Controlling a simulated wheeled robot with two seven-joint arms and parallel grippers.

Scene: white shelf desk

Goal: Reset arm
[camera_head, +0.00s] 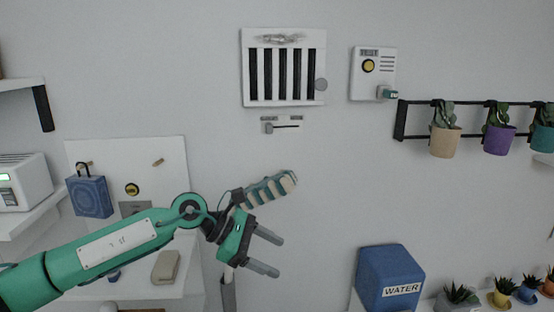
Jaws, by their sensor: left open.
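My left arm, green with a white panel, reaches in from the lower left. Its left gripper (273,255) is open, with two grey fingers pointing to the lower right. No object shows between the fingers, and the wall is behind them. A teal and beige ribbed object (272,189) shows just above the gripper; I cannot tell whether it is part of my other arm. My right gripper cannot be made out in this view.
A white desk (190,284) with a blue padlock-like box (90,196) is at left. A barred white panel (284,67) and a control box (373,74) hang on the wall. A blue WATER box (390,278) and potted plants (503,290) stand at lower right.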

